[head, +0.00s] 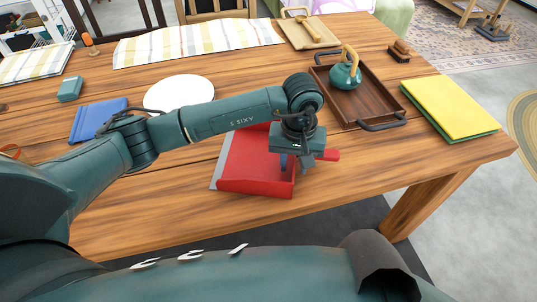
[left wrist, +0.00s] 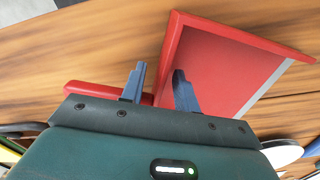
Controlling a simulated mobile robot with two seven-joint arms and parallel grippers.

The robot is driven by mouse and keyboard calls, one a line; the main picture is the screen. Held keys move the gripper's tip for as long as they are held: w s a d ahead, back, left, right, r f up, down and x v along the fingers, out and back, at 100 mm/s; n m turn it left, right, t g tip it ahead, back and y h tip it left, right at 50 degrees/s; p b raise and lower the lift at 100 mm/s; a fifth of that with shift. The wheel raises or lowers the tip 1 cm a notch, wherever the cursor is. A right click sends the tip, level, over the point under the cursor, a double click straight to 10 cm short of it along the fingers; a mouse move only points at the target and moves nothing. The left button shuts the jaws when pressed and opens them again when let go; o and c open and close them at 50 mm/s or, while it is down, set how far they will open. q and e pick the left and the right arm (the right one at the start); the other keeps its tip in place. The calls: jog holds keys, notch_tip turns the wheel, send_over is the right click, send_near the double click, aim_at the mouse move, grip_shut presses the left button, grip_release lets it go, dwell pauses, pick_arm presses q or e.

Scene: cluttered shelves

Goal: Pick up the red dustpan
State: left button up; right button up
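The red dustpan (head: 248,165) lies on the wooden table near its front edge, with a grey front lip on its left and its red handle (head: 328,155) pointing right. My left gripper (head: 291,165) is pointed down over the handle end of the pan and hides part of it. In the left wrist view the gripper (left wrist: 160,76) is open, its two blue fingers apart. One finger is on the pan side of the dustpan's (left wrist: 222,62) rear wall, the other on the outer side near the handle (left wrist: 95,91). I cannot tell if they touch it. My right gripper is not in view.
A brown tray (head: 349,108) with a teal kettle (head: 345,77) stands behind right of the gripper. Yellow and green folders (head: 455,105) lie at the right edge. A white plate (head: 180,93) and blue book (head: 97,119) lie left. Table in front of the pan is clear.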

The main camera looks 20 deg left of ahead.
pick_arm(q)
jog(key=shift+f, duration=0.15)
grip_shut()
dwell(0.4)
